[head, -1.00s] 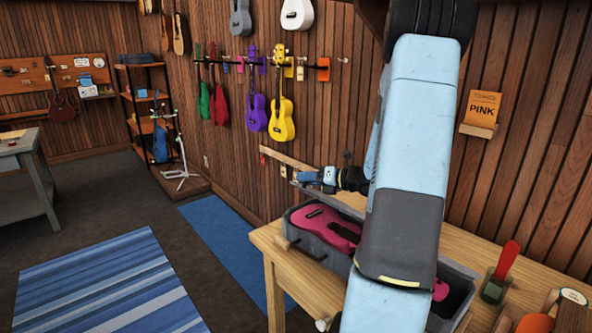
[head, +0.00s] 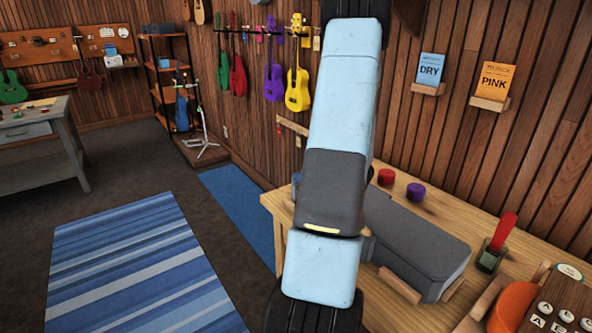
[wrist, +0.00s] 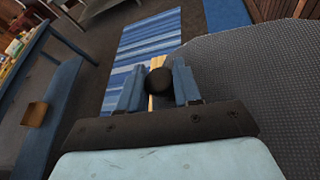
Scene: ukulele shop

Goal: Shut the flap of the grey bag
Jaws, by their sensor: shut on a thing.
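The grey bag (head: 415,245) lies on the wooden table in the head view, its grey top over the right part. My arm hides its left part and my gripper there. No pink ukulele shows. In the wrist view, the flap's grey woven surface (wrist: 260,85) fills the right side. My gripper (wrist: 158,74) has its two blue fingers on either side of a dark round knob (wrist: 160,81) and is shut on it. What the knob is fixed to is hidden. I cannot tell whether the flap lies fully down along its edge.
A red pot (head: 386,177) and a purple pot (head: 416,191) stand behind the bag. A holder with a red handle (head: 503,232) and an orange item (head: 512,308) are to its right. The wooden wall is close behind. The floor by the striped rug (head: 130,260) is open.

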